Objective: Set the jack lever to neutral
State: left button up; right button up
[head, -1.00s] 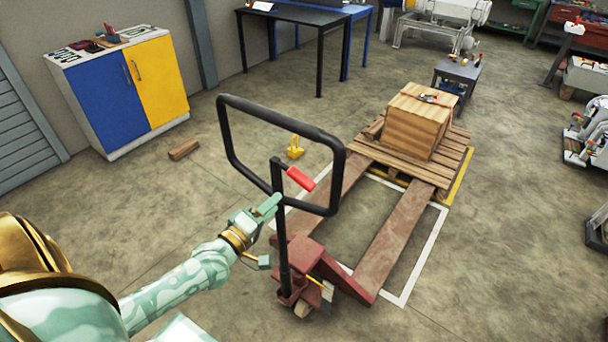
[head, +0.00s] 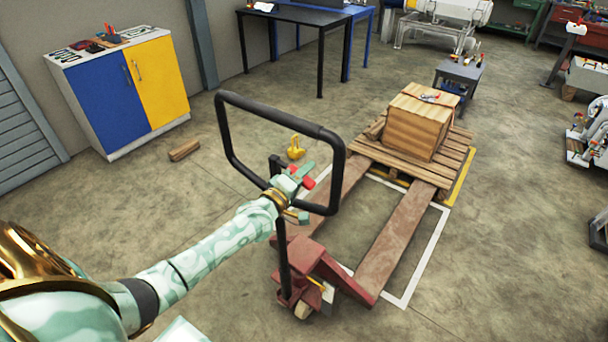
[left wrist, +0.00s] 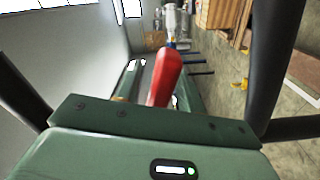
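The red jack lever (head: 308,182) sits inside the black handle loop (head: 338,165) of the red pallet jack (head: 318,262). My left gripper (head: 304,192) is at the lever inside the loop, its fingers spread, and partly hides the lever in the head view. In the left wrist view the red lever (left wrist: 164,78) stands in front of the palm, between the fingers. Black handle bars show at both sides there. I cannot tell whether a finger touches the lever. My right gripper is not in view.
The jack's forks run under a wooden pallet (head: 455,160) carrying a wooden crate (head: 410,130). A yellow padlock-shaped object (head: 295,150) and a wood block (head: 184,150) lie on the floor. A blue and yellow cabinet (head: 158,82) stands at the left.

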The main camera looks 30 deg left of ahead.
pick_arm(q)
grip_shut()
notch_tip(320, 180, up, 3)
jog(key=n+p, duration=0.2)
jog(key=p, duration=0.1)
jog(key=shift+f+n, duration=0.1)
jog(key=shift+n, duration=0.7)
jog(key=shift+o, duration=0.9)
grip_release()
jog(key=shift+s, duration=0.5)
jog(key=s+a+p, duration=0.1)
jog(key=s, duration=1.4)
jog(key=shift+s, duration=0.15)
